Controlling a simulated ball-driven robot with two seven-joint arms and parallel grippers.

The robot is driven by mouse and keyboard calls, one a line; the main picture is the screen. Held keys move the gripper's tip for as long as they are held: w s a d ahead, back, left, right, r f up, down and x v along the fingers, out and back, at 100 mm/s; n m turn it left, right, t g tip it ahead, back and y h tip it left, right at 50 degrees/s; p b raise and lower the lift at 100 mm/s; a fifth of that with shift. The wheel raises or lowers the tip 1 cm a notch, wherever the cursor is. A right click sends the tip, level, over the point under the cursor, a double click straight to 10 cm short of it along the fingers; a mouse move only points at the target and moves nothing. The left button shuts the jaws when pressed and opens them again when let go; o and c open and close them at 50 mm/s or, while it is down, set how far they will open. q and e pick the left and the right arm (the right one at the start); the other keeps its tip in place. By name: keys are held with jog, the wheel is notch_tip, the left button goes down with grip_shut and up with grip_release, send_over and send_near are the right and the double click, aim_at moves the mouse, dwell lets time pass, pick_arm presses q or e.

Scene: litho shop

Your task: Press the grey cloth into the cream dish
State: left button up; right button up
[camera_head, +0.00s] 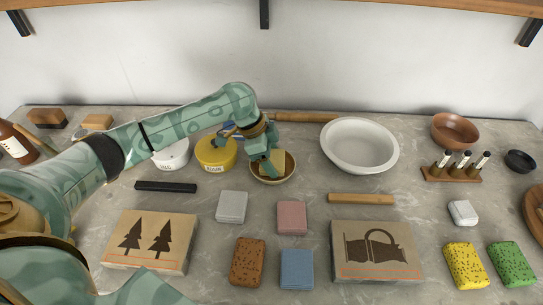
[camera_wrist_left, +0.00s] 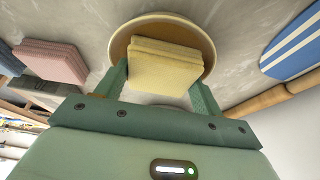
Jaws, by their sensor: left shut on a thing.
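The grey cloth (camera_head: 231,206) lies folded on the counter, left of centre, with no gripper near it. A small round dish (camera_head: 291,174) with a cream rim and tan inside stands behind it to the right; its rim also shows in the wrist view (camera_wrist_left: 207,45). My left gripper (camera_head: 267,165) is at this dish, shut on a folded yellow cloth (camera_wrist_left: 162,68). The yellow cloth is over or in the dish; I cannot tell if it touches the bottom. The gripper hides part of the dish in the head view. My right gripper is not in view.
A pink cloth (camera_head: 292,217) and a blue cloth (camera_head: 297,268) lie in front. A large white basin (camera_head: 360,146) stands right of the dish. A yellow tin (camera_head: 214,156) and white tin (camera_head: 172,154) stand left. Two printed boxes (camera_head: 149,241) (camera_head: 377,250) lie at the front.

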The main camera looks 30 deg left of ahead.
aim_at(278, 159)
pick_arm(q)
jog(key=shift+f+p, duration=0.15)
jog(key=shift+p, duration=0.35)
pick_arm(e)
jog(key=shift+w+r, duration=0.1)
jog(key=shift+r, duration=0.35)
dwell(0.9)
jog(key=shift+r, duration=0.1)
pick_arm(q)
notch_tip(278, 159, up, 4)
jog(key=p, duration=0.4)
notch_tip(278, 159, up, 3)
jog(key=p, duration=0.4)
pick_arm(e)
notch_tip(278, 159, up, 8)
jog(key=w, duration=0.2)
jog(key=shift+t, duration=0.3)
